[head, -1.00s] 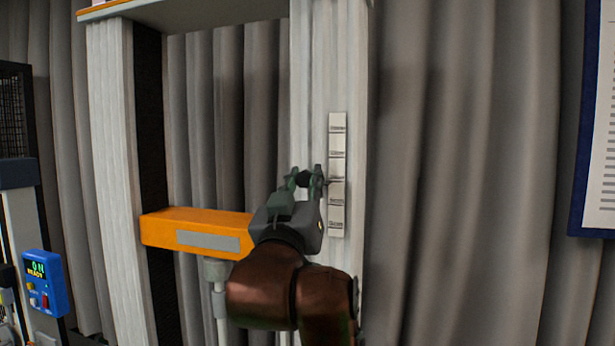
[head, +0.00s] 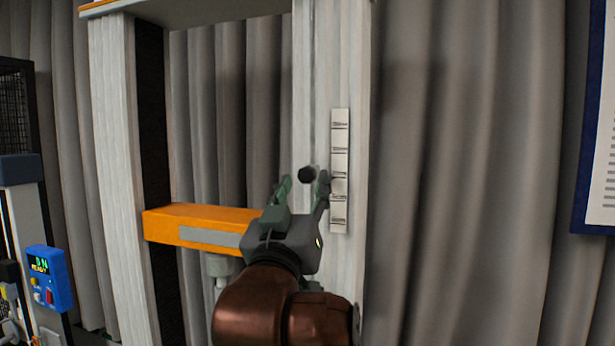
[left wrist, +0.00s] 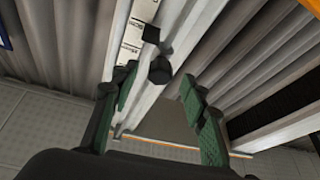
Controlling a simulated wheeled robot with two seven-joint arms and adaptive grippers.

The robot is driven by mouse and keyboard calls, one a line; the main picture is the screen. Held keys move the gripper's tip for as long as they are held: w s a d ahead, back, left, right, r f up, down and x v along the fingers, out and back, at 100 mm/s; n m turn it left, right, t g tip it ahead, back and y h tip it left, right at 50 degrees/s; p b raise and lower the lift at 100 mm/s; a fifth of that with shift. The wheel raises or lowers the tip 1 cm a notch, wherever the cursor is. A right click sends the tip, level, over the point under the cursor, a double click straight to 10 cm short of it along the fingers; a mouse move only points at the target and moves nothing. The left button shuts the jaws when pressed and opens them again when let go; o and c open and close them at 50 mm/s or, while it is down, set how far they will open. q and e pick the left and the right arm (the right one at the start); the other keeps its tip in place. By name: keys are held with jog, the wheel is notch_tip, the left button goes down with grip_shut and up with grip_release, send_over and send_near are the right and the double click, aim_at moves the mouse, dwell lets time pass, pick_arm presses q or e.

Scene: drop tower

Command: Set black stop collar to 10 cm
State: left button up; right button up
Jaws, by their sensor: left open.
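The black stop collar (head: 307,174) shows as a small dark knob on the front of the right upright. In the left wrist view its round knob (left wrist: 160,70) lies beyond and between the open fingers, with a small black pointer (left wrist: 151,34) beside it over the scale. The white scale strip (head: 339,170) runs down the upright; its numbers are too small to read in the head view. My left gripper (head: 302,188) is open, its green fingers on either side of the knob and apart from it. My left gripper's fingers also show in the left wrist view (left wrist: 158,97). My right gripper is out of view.
An orange crossbeam (head: 188,222) spans between the uprights at left. A blue box with a display (head: 50,279) is at the lower left. A framed sheet (head: 599,130) hangs at right. Grey curtains fill the back.

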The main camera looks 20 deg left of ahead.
pick_arm(q)
jog(key=v, duration=0.7)
jog(key=shift+s, duration=0.35)
jog(key=shift+d+f, duration=0.1)
